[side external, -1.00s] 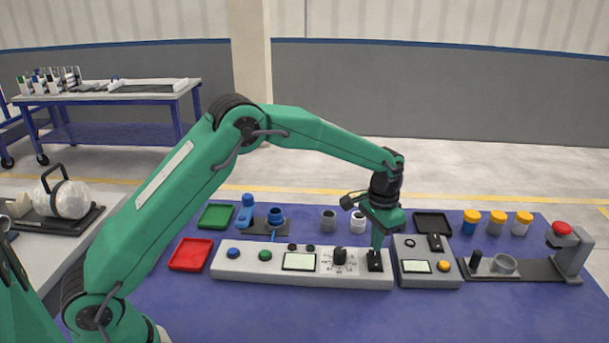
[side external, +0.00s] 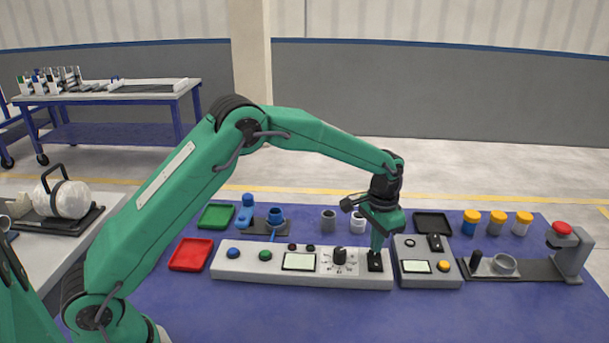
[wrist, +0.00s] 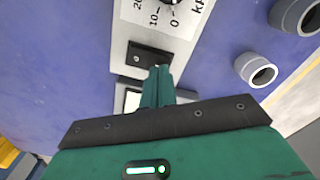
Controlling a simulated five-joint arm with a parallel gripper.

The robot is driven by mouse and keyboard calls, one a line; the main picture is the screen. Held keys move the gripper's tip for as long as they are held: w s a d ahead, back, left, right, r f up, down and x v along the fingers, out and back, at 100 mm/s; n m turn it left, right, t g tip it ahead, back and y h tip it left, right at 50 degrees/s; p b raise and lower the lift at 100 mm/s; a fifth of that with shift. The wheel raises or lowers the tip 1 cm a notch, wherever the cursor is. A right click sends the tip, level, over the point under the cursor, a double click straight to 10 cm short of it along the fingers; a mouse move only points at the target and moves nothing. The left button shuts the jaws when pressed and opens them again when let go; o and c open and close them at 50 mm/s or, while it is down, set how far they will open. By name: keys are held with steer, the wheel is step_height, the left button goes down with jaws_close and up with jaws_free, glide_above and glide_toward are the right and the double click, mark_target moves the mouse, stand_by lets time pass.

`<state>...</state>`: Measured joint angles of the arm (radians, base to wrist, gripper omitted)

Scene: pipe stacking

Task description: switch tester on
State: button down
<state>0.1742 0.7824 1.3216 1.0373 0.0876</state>
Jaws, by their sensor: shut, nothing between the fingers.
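The tester is a long light-grey box (side external: 225,268) on the blue table, with a blue button, a green button, a screen (side external: 299,262) and a dark dial (side external: 340,256). A black rocker switch (side external: 375,265) sits at its right end and also shows in the wrist view (wrist: 150,57). My gripper (side external: 376,249) points down with its fingers shut and empty, tips at the switch. In the wrist view my fingertips (wrist: 160,70) are at the switch's edge; I cannot tell whether they press it. The tester's screen looks pale and blank.
A second grey box (side external: 430,275) with a screen and yellow button stands close to the right. Grey (side external: 328,221) and white (side external: 358,222) pipe pieces stand behind the tester. Red (side external: 191,254) and green (side external: 215,216) trays lie left.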

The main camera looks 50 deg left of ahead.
steer(key=shift+f, duration=0.7)
stand_by(0.6)
steer(key=shift+r, duration=3.5)
steer(key=shift+r, duration=0.1)
